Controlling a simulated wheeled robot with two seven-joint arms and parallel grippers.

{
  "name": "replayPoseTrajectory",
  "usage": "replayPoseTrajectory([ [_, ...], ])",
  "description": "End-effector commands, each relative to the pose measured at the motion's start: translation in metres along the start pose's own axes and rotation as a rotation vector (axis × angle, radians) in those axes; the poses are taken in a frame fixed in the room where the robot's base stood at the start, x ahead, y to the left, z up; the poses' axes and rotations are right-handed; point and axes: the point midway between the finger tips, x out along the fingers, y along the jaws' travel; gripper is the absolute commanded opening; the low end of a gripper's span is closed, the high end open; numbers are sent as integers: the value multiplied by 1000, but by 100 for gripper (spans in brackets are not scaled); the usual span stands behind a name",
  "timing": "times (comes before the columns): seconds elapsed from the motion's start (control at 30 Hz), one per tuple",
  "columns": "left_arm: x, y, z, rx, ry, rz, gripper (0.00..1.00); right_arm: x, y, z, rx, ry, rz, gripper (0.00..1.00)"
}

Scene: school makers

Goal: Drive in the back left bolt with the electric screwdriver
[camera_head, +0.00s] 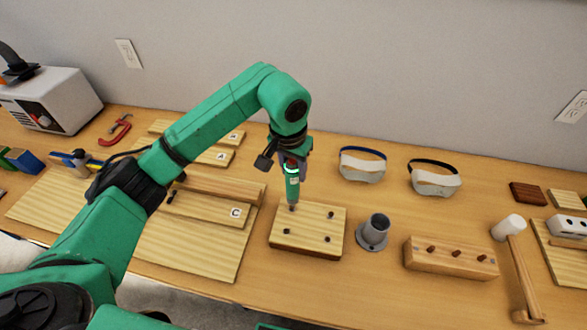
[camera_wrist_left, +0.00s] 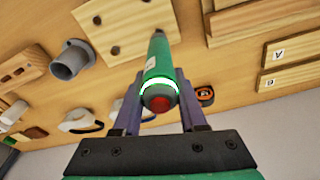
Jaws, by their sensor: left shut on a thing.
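My left gripper (camera_head: 291,165) is shut on the green electric screwdriver (camera_head: 292,187), held upright with its tip down over the back left of a square wooden block (camera_head: 308,246). The tip is at or just above the back left bolt (camera_head: 292,208); I cannot tell whether they touch. Other dark bolts show at the back right (camera_head: 330,214), front left (camera_head: 286,231) and front right (camera_head: 327,239). In the left wrist view the screwdriver (camera_wrist_left: 160,75) sits between the gripper's fingers, with a lit ring and red end toward the camera. My right gripper is not in view.
A grey metal holder (camera_head: 374,231) stands right of the block, then a wooden block with pegs (camera_head: 450,258) and a mallet (camera_head: 514,250). Two goggles (camera_head: 362,166) (camera_head: 434,179) lie behind. Boards (camera_head: 200,235) lie to the left under my arm.

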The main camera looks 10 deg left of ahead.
Motion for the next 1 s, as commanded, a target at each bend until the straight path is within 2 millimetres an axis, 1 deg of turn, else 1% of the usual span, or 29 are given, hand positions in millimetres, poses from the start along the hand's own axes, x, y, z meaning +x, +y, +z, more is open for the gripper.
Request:
replayPoseTrajectory([
  [1.0, 4, 0, 2, 1, -5, 0, 0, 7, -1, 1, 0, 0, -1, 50],
])
